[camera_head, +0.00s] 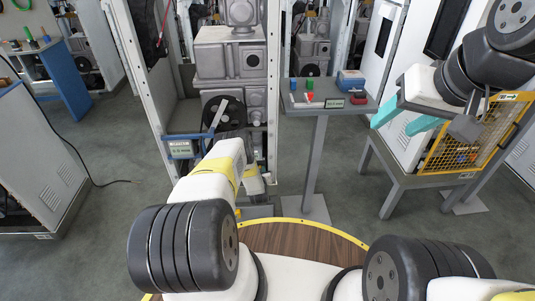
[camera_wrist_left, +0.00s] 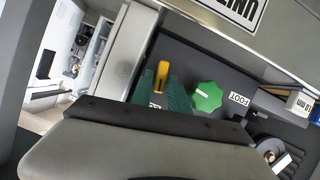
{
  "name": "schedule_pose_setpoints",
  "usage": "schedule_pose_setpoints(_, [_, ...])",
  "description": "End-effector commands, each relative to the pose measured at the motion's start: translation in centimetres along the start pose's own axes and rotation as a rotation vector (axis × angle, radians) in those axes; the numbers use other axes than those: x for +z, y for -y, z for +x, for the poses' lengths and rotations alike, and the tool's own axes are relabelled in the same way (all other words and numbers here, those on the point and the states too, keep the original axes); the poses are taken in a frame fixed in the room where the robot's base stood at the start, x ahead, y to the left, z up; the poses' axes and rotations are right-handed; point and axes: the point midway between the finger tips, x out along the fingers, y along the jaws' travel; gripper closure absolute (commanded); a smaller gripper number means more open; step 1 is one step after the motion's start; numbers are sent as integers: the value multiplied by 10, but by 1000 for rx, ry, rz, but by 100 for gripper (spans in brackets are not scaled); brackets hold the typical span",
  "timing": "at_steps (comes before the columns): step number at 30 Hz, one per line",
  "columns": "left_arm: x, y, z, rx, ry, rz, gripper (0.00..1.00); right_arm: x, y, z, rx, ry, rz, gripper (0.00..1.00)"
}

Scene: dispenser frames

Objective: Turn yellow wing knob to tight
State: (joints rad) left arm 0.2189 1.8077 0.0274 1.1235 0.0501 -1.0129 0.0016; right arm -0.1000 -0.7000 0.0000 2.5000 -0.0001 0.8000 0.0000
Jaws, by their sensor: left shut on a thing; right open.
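The yellow wing knob (camera_wrist_left: 160,76) shows in the left wrist view on a dark panel, its wing standing nearly upright in the picture. My left gripper (camera_wrist_left: 161,90) has its green fingers on either side of the wing and is shut on it. A label beside the fingers is mostly covered, so I cannot read the knob's mark. In the head view my left arm reaches toward the dispenser frame, and its fingers and the knob are hidden there. My right gripper (camera_head: 405,117), with teal fingers, is open and empty at the right.
A green knob (camera_wrist_left: 206,97) labelled FOOT sits just right of the yellow one. A grey stand (camera_head: 322,104) holds small coloured items and a blue box (camera_head: 351,79). A yellow mesh cage (camera_head: 470,140) stands near my right gripper. Grey floor (camera_head: 100,215) is open at left.

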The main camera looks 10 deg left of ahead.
Motion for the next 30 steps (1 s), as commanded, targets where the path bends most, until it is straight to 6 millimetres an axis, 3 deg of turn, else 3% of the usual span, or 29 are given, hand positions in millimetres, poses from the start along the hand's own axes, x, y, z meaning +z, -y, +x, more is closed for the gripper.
schedule_pose_setpoints(10, [-1,-3,0,-63,-3,159,100,0,0,0,0,0,0,47])
schedule_pose_setpoints(27, [-1,-2,1,-80,-3,193,100,0,0,0,0,0,0,47])
schedule_pose_setpoints(28, [-1,-2,1,-80,-3,193,75,0,0,0,0,0,0,47])
schedule_pose_setpoints(30, [-1,-2,1,-80,-2,192,65,0,0,0,0,0,0,47])
